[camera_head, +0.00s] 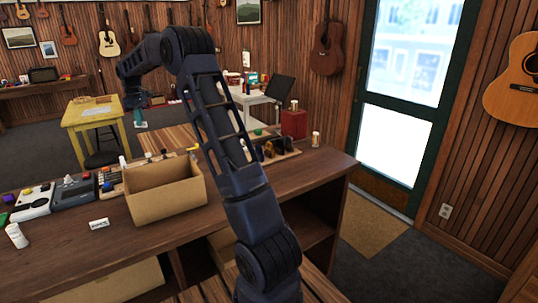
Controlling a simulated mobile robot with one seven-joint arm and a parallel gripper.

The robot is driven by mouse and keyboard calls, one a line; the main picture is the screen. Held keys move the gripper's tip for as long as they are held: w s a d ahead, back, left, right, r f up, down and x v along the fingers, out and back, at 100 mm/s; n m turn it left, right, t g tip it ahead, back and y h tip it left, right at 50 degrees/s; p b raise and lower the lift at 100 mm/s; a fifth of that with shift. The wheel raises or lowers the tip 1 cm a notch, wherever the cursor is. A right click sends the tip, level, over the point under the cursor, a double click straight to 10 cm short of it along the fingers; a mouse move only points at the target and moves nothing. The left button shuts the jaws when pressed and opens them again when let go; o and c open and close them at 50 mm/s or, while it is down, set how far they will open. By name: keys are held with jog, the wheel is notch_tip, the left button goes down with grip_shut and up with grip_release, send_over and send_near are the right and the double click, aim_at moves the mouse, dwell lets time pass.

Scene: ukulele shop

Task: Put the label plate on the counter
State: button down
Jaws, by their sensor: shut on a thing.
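My gripper (139,115) is raised beyond the far side of the counter, in the upper left of the head view. It is shut on a small pale flat thing (141,125), which is too small to identify surely as the label plate. The wooden counter (190,232) spans the foreground. A small white block with dark lettering (99,223) lies on it, left of the cardboard box; I cannot tell whether this is a label plate. My gripper is apart from both the counter and the block.
An open cardboard box (165,198) stands on the counter. Electronic devices (73,193) and a white bottle (17,236) are left of it. A yellow table (105,122) stands beyond. A red box (294,124) is at the counter's far right. The counter's front right is clear.

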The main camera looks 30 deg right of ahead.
jog(key=s+d+m, duration=0.2)
jog(key=s+d, duration=0.2)
jog(key=d, duration=1)
jog(key=s+d+m, duration=0.1)
jog(key=s+d, duration=0.2)
jog(key=d, duration=1.2)
jog(key=s+d+m, duration=0.2)
jog(key=s+d, duration=0.2)
jog(key=d, duration=1)
jog(key=s+d+f+m, duration=0.1)
jog(key=s+d+m, duration=0.2)
jog(key=s+d, duration=1.2)
jog(key=s+d+m, duration=0.3)
jog(key=s+d, duration=1)
jog(key=s, duration=0.5)
notch_tip(320, 180, down, 20)
jog(key=shift+w+a+r, duration=0.1)
jog(key=shift+w, duration=0.05)
jog(key=c, duration=1.8)
grip_release()
jog(key=shift+f, duration=0.2)
jog(key=shift+c, duration=0.2)
jog(key=o, duration=0.3)
